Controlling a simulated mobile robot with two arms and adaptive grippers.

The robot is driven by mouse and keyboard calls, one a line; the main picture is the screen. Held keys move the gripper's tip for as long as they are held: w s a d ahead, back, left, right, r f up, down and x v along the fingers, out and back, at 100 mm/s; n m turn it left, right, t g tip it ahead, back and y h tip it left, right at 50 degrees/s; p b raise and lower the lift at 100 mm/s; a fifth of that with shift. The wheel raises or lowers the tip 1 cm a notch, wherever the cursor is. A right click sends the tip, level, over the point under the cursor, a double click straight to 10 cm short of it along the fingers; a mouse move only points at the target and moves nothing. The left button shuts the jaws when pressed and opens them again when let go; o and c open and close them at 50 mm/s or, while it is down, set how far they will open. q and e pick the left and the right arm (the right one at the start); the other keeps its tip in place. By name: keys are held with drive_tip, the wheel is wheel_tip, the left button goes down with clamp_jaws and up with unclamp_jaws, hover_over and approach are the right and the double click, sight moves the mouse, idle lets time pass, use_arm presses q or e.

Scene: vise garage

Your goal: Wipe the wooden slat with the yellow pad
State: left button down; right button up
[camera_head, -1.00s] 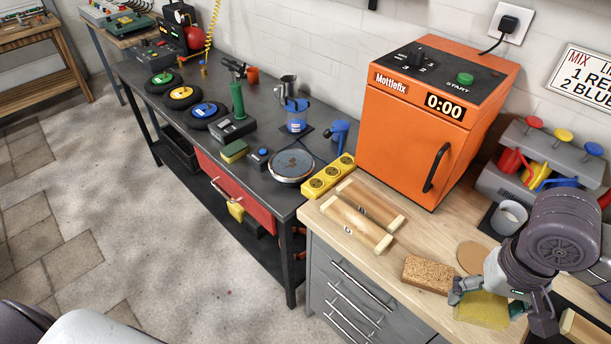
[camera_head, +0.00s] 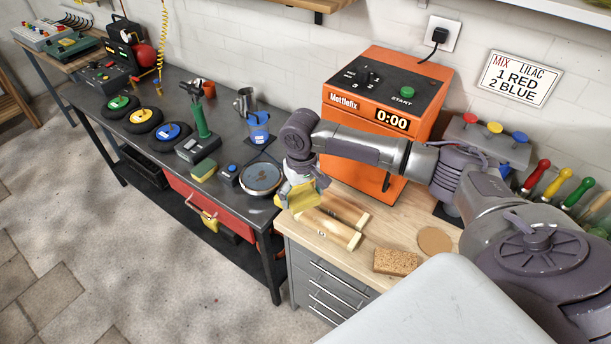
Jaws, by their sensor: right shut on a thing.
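The wooden slat (camera_head: 326,227) lies at the left end of the light wooden worktop, in front of a similar wooden piece (camera_head: 345,209). It has pale end blocks and a small dark mark. My right gripper (camera_head: 299,184) is shut on the yellow pad (camera_head: 297,198). It holds the pad at the left end of the wooden pieces, partly covering that end. I cannot tell whether the pad touches the slat. My left gripper is not in view.
A brown sponge (camera_head: 397,262) and a round cork disc (camera_head: 435,240) lie right of the slat. The orange Mottlefix machine (camera_head: 350,112) stands behind. A round grey-topped device (camera_head: 262,177) is on the dark bench to the left. My right arm crosses in front of the machine.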

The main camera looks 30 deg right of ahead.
sight(311, 189)
drive_tip(key=d, duration=0.3)
drive_tip(key=shift+w+f+p, duration=0.3)
drive_tip(key=shift+f+p, duration=0.05)
drive_tip(key=shift+f, duration=0.05)
drive_tip(key=shift+d+f, duration=0.15)
drive_tip(key=shift+f, duration=0.1)
drive_tip(key=shift+f+b, duration=0.4)
drive_tip(key=shift+b, duration=0.3)
use_arm(q)
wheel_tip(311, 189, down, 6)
drive_tip(key=b, duration=0.6)
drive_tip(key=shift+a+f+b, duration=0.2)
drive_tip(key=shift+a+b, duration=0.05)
drive_tip(key=shift+b, duration=0.1)
use_arm(e)
wheel_tip(311, 189, down, 5)
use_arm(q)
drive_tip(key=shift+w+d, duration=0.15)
use_arm(e)
drive_tip(key=shift+f, duration=0.1)
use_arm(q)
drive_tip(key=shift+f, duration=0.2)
use_arm(e)
drive_tip(key=shift+f, duration=0.85)
